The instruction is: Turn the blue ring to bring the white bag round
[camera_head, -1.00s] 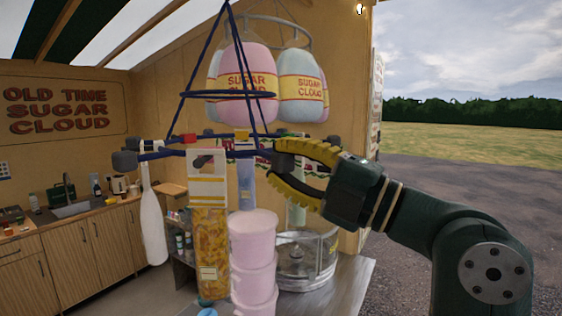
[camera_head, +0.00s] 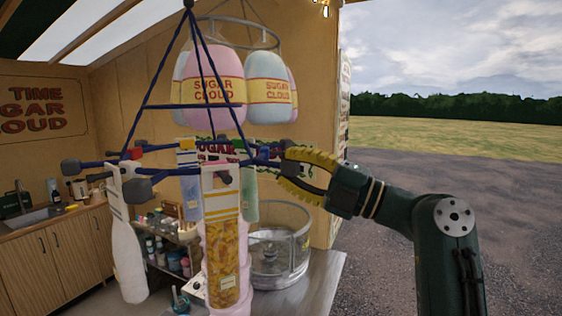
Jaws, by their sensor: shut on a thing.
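The blue ring (camera_head: 178,172) hangs level from blue cords, with dark end knobs and bags round it. The white bag (camera_head: 128,262) hangs at its left front, long and plain, under a white header with yellow stripes. A clear bag of orange-yellow pieces (camera_head: 225,262) hangs at the front middle, from a header with a red knob hole. My gripper (camera_head: 287,160), with yellow ribbed fingers, is at the ring's right side, shut on one of its arms. The exact contact is partly hidden by the fingers.
Pink and pale blue Sugar Cloud bags (camera_head: 218,88) hang above from a metal hoop. Pink tubs stand behind the orange-yellow bag. A clear round machine (camera_head: 278,250) sits on the counter. The right side is open ground.

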